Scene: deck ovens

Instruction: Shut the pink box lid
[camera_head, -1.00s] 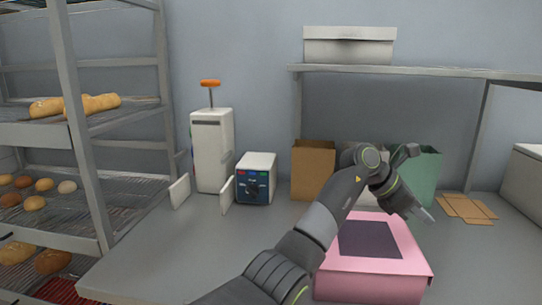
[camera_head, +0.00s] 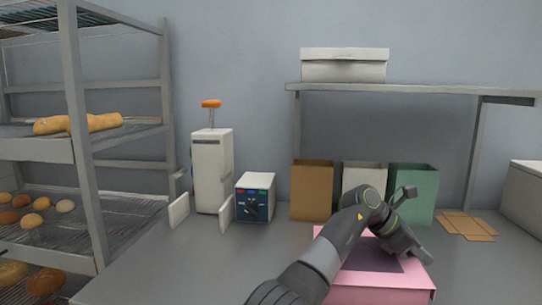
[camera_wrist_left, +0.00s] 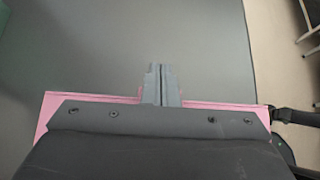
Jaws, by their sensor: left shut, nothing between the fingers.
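The pink box (camera_head: 385,295) stands on the counter at the lower right of the head view. Its pink lid (camera_head: 414,277), with a dark panel in the top, lies about flat over the box. I cannot tell whether it is fully down. My left gripper (camera_head: 428,259) is shut and empty, over the right part of the lid, and my arm hides part of the lid. I cannot tell whether it touches. In the left wrist view the shut fingers (camera_wrist_left: 158,72) reach past a pink edge (camera_wrist_left: 215,97). My right gripper is not in view.
Brown (camera_head: 311,190), white (camera_head: 362,176) and green (camera_head: 415,195) bags stand behind the box. Flat cardboard (camera_head: 467,226) lies to the right. A control box (camera_head: 255,197) and a white machine (camera_head: 212,170) stand left. The counter (camera_head: 190,262) is clear at front left.

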